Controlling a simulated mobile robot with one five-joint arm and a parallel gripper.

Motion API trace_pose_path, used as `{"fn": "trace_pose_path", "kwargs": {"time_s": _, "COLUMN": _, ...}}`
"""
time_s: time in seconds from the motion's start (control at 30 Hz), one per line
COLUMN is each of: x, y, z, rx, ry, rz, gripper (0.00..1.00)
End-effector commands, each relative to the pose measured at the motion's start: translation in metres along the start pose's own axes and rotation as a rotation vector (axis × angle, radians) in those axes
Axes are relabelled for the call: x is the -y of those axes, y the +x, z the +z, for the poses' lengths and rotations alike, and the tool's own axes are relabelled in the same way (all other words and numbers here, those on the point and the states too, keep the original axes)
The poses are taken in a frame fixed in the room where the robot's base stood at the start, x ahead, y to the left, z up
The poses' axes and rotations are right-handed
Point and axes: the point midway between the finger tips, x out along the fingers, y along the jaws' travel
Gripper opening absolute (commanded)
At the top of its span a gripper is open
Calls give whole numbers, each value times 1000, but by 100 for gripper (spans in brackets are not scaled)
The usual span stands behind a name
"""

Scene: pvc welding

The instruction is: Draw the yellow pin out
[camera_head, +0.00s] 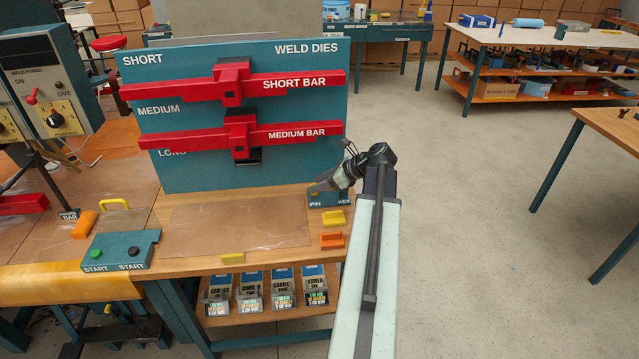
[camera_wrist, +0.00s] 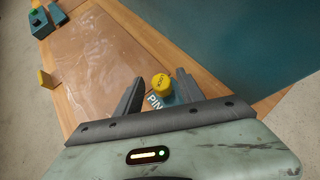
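The yellow pin (camera_wrist: 161,84) shows in the wrist view as a round yellow head with dark lettering. It stands in a blue block (camera_wrist: 172,99) with a white label reading "PIN". My gripper (camera_wrist: 158,88) is open, one dark finger on each side of the pin head; I cannot tell whether either finger touches it. In the head view my gripper (camera_head: 322,187) is above the blue block (camera_head: 328,198) at the table's right end, and hides the pin.
The teal weld-dies board (camera_head: 200,165) with two red bars stands left of my gripper. A yellow piece (camera_head: 334,218) and an orange piece (camera_head: 332,240) lie in front of the block. A clear sheet (camera_head: 235,225) covers the table's middle. A start-button box (camera_head: 120,250) is at left.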

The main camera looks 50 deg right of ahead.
Motion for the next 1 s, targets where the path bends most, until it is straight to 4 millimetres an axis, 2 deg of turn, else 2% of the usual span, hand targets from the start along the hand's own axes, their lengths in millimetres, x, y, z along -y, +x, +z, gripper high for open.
{"fn": "trace_pose_path", "kwargs": {"time_s": 0.33, "x": 0, "y": -3, "z": 1, "rx": 0, "ry": 0, "rz": -1, "gripper": 52}}
{"fn": "trace_pose_path", "kwargs": {"time_s": 0.7, "x": 0, "y": -69, "z": 4, "rx": 0, "ry": 2, "rz": -1, "gripper": 52}}
{"fn": "trace_pose_path", "kwargs": {"time_s": 0.83, "x": 0, "y": -79, "z": 1, "rx": 0, "ry": 0, "rz": -1, "gripper": 52}}
{"fn": "trace_pose_path", "kwargs": {"time_s": 1.0, "x": 0, "y": -79, "z": 0, "rx": 0, "ry": 0, "rz": 0, "gripper": 52}}
